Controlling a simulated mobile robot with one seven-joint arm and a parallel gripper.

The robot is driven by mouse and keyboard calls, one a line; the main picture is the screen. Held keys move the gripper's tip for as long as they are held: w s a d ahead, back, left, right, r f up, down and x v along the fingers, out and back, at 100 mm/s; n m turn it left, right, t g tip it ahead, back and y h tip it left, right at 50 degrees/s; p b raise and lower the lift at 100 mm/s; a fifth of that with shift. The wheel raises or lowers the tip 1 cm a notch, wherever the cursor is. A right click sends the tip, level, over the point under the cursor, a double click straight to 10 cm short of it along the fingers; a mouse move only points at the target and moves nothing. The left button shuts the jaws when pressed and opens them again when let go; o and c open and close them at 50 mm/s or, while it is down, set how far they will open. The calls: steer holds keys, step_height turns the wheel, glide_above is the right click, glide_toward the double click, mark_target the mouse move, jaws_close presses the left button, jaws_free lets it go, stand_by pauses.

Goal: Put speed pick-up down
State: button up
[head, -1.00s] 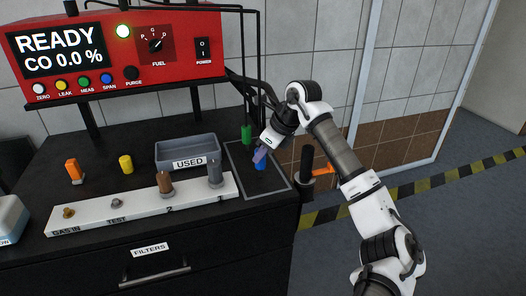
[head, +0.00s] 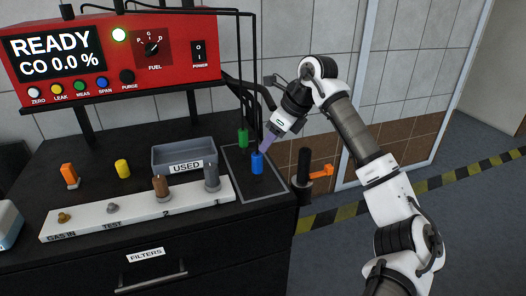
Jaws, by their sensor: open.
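A blue pick-up (head: 257,163) on a black cable stands upright on the dark outlined mat (head: 235,157) at the right end of the bench. I take it to be the speed pick-up, though it has no readable label. A green pick-up (head: 242,138) stands just behind it. My gripper (head: 268,148) is open, above and to the right of the blue pick-up, with its fingers tilted down towards it. It seems to be clear of the pick-up, and nothing is held in it.
The grey USED tray (head: 186,158) and the white rack (head: 140,213) with plugs and fittings lie left of the mat. Black cables hang behind the mat. An orange-handled tool (head: 320,172) stands at the bench's right side. The red analyser (head: 175,50) is at the back.

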steer(key=v, duration=0.5)
